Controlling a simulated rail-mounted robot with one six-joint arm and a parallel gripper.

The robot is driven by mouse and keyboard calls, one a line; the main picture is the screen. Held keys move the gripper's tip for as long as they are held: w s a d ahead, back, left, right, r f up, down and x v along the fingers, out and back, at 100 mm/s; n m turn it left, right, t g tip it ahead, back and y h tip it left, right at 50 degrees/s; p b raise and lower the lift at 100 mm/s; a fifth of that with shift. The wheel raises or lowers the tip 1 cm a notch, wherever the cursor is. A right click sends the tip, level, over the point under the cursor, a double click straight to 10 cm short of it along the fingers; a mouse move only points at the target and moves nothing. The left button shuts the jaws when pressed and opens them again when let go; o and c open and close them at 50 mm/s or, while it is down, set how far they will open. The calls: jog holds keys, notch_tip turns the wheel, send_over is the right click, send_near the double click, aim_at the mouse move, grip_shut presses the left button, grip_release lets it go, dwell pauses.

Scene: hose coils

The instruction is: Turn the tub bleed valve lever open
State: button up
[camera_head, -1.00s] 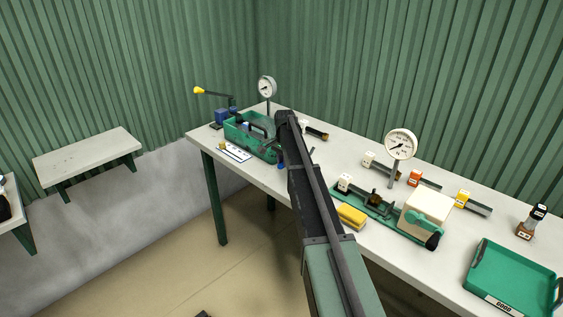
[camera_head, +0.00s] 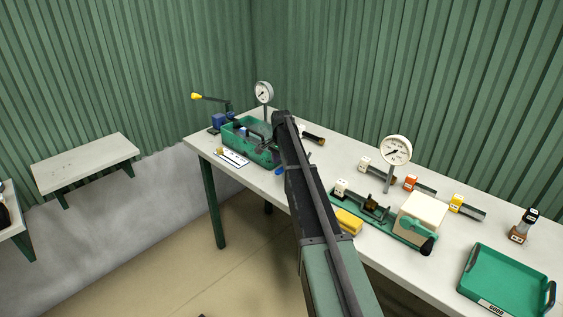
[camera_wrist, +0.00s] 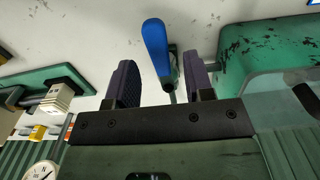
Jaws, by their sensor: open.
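The bleed valve lever has a blue handle (camera_wrist: 156,48), which shows in the wrist view beside the green tub (camera_wrist: 232,45). My gripper (camera_wrist: 159,72) is open, with one dark finger on each side of the handle. The fingers look apart from it, with a wider gap on the left. In the head view the tub (camera_head: 229,137) stands at the far left end of the bench, and a bit of the blue handle (camera_head: 279,171) shows at its front right. My arm hides the gripper and most of the valve there.
A gauge (camera_head: 264,93) and a yellow-tipped lever (camera_head: 197,97) stand behind the tub. To the right are a green fixture with a cream block (camera_head: 426,208), a yellow sponge-like block (camera_head: 348,221), another gauge (camera_head: 396,150) and a green tray (camera_head: 465,287). A white card (camera_head: 232,158) lies before the tub.

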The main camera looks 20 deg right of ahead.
notch_tip(320, 180, up, 8)
jog(key=p, duration=0.6)
jog(key=shift+p, duration=0.3)
jog(key=shift+r, duration=0.15)
jog(key=s+a+n, duration=0.4)
jog(key=s+a, duration=0.4)
jog(key=s, duration=0.4)
jog(key=s+a+f+n+b, duration=0.1)
jog(key=s+a+n, duration=0.4)
jog(key=s, duration=0.8)
jog(key=s+a+f+n+b, duration=0.1)
jog(key=s+a+n, duration=0.3)
jog(key=s+a, duration=0.7)
jog(key=shift+s+a+n, duration=0.3)
jog(key=shift+s+n, duration=0.1)
jog(key=shift+s, duration=0.5)
